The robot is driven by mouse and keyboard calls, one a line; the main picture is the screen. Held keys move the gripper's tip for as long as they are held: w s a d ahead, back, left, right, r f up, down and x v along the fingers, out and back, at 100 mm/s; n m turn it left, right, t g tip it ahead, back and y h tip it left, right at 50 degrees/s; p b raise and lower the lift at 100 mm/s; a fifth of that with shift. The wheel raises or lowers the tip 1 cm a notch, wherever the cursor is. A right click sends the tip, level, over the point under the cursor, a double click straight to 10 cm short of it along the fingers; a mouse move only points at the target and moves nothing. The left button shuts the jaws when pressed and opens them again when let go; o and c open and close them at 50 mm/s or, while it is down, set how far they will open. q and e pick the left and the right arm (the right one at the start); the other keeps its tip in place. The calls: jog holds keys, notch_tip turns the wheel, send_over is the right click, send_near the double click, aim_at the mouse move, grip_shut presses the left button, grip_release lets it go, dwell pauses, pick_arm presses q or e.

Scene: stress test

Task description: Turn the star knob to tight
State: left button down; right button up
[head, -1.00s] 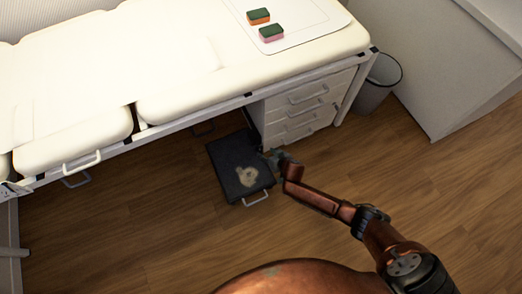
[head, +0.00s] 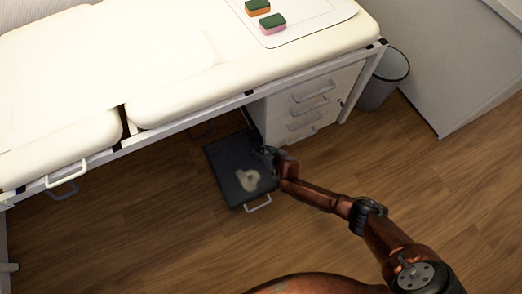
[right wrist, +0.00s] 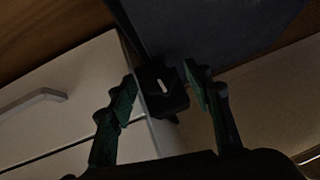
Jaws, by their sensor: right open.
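A black knob (right wrist: 164,88) with a short white mark shows in the right wrist view, at the edge of a dark panel. Its star shape cannot be made out in the shadow. My right gripper (right wrist: 160,79) is open, its green fingers on either side of the knob. Whether they touch it I cannot tell. In the head view my right gripper (head: 272,156) is at the right edge of a dark flat unit (head: 223,162) under the couch, and the knob is too small or hidden there. My left gripper is not in view.
The cream padded couch (head: 190,90) overhangs the dark unit. A white drawer cabinet (head: 313,105) stands close behind my gripper. Two sponges (head: 272,24) lie on the couch's mat. A grey bin (head: 384,82) stands at right. The wooden floor in front is clear.

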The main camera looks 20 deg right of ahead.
jog(key=shift+c, duration=0.4)
jog(key=c, duration=1.1)
jog(key=shift+o, duration=0.2)
jog(key=shift+d+r, duration=0.1)
jog(key=shift+m+y+p, duration=0.3)
jog(key=shift+y, duration=0.2)
jog(key=o, duration=1.1)
jog(key=shift+o, duration=0.2)
